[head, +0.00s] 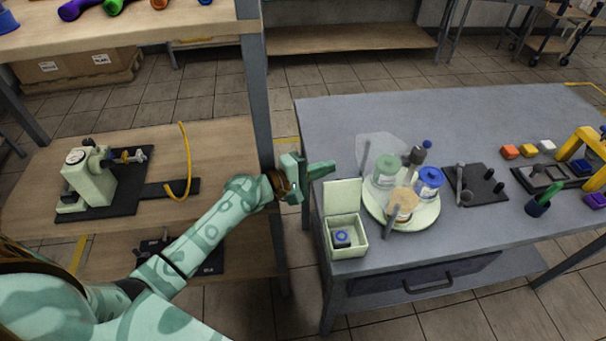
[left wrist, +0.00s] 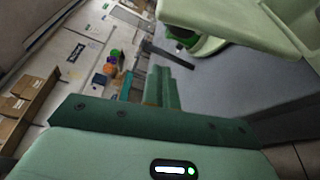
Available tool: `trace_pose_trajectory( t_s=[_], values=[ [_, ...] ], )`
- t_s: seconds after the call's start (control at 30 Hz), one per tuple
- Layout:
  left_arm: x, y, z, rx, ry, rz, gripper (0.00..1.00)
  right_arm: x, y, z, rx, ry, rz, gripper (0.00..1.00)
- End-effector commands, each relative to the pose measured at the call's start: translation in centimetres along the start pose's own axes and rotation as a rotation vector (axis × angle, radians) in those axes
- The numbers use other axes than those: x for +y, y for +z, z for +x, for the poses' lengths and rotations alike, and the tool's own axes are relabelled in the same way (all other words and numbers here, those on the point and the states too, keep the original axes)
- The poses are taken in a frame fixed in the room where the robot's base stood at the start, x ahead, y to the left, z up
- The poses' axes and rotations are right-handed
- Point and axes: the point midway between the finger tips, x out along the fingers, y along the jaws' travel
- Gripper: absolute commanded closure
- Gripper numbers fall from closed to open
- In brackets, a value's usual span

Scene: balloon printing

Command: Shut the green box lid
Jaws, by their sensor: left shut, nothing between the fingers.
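The green box (head: 347,241) stands at the near left corner of the grey table, with a small blue item (head: 342,238) inside. Its lid (head: 342,197) stands up, open, at the far side of the box. My left gripper (head: 326,168) is shut and empty, just behind and above the raised lid; I cannot tell whether it touches it. In the left wrist view, the gripper's fingers (left wrist: 158,88) are together, and a pale green surface, likely the box or lid, fills the upper right (left wrist: 225,18). My right gripper is not in view.
Right of the box, a round tray (head: 425,222) carries jars with green and blue lids. A black mat (head: 490,194) with dark tools and a yellow frame (head: 585,150) stand further right. A wooden shelf unit with a post (head: 258,90) stands left of the table.

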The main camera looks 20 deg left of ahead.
Motion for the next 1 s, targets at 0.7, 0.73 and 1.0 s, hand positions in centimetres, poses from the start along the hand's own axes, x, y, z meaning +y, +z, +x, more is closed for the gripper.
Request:
trace_pose_trajectory(
  t_s=[0.7,0.73,1.0],
  values=[
    [-0.1,3.8,-1.6,0.001,-0.002,0.001,1.0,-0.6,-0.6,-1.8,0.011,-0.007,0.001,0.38],
    [-0.2,3.8,-1.6,0.001,-0.001,0.002,1.0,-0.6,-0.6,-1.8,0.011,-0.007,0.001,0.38],
    [-0.3,5.0,-0.8,-0.001,0.02,0.064,1.0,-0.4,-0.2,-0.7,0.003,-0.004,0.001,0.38]
  ],
)
